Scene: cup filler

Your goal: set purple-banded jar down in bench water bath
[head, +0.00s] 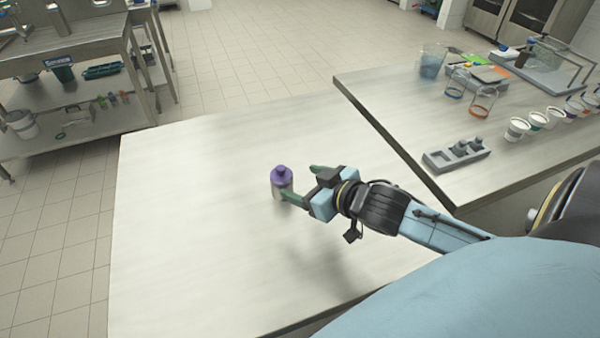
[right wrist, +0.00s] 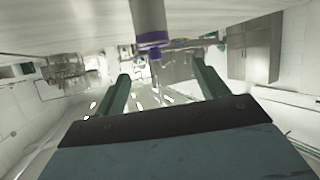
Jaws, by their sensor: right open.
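The purple-banded jar (head: 281,184), a small grey container with a purple band and purple top, stands upright on the pale table. My right gripper (head: 301,181) is open and close to the jar's right side, its green fingers pointing toward it. In the right wrist view, the jar (right wrist: 150,22) appears upside down, just ahead of the gap between the open fingers (right wrist: 158,82). The fingers do not visibly grip it. I cannot identify the bench water bath with certainty. My left gripper is out of view.
The pale table (head: 190,230) is otherwise bare. A second bench (head: 400,100) at the right holds a grey holder block (head: 455,156), a row of white cups (head: 517,129), glass beakers (head: 481,101) and a blue-tinted container (head: 431,64). A steel shelf unit (head: 75,125) stands at the left.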

